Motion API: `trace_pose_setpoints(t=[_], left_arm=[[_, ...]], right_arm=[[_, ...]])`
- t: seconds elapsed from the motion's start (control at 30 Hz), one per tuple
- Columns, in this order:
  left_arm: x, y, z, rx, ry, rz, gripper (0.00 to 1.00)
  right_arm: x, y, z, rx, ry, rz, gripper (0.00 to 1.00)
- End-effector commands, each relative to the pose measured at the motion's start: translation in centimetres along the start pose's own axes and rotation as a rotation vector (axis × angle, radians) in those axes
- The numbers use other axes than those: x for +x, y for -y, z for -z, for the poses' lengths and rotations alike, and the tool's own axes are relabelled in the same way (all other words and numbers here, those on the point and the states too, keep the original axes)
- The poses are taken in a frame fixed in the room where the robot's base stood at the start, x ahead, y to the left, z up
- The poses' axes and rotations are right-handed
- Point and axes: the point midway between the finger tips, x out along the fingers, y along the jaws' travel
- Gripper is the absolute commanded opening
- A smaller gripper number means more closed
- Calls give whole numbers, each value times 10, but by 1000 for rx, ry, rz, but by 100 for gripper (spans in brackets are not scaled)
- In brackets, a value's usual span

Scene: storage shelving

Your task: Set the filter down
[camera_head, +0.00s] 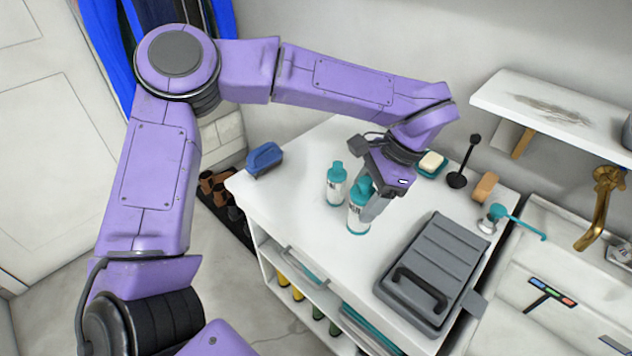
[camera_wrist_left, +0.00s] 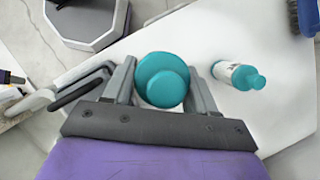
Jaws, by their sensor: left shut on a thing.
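My left gripper (camera_head: 368,203) is shut on a white bottle with a teal cap (camera_head: 358,213). In the left wrist view the bottle's round teal cap (camera_wrist_left: 163,80) sits between the two fingers (camera_wrist_left: 163,92). The bottle is upright, with its base at or very near the white counter top (camera_head: 300,205); I cannot tell whether it touches. Nothing else in view is clearly a filter. A second, similar bottle (camera_head: 336,184) stands beside it on the counter, apart from the gripper. It also shows in the left wrist view (camera_wrist_left: 238,75). My right gripper is not in view.
A grey case with a black handle (camera_head: 433,265) lies to the right on the counter. A blue brush (camera_head: 264,159) is at the left corner. A soap dish (camera_head: 431,164), black stand (camera_head: 463,165) and tan block (camera_head: 486,187) stand behind. The counter's left front is clear.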

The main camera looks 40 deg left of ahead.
Motion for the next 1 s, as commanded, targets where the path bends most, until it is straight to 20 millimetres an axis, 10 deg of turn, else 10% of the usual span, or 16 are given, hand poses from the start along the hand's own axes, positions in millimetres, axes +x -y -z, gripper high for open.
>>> trace_pose_setpoints(t=[0.4,0.57,1.0], left_arm=[[4,-31,-70,1241,-4,522,21],[3,-28,-75,1366,-1,567,21],[57,77,-33,1372,1,561,21]], right_arm=[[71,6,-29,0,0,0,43],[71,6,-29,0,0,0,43],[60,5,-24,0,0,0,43]])
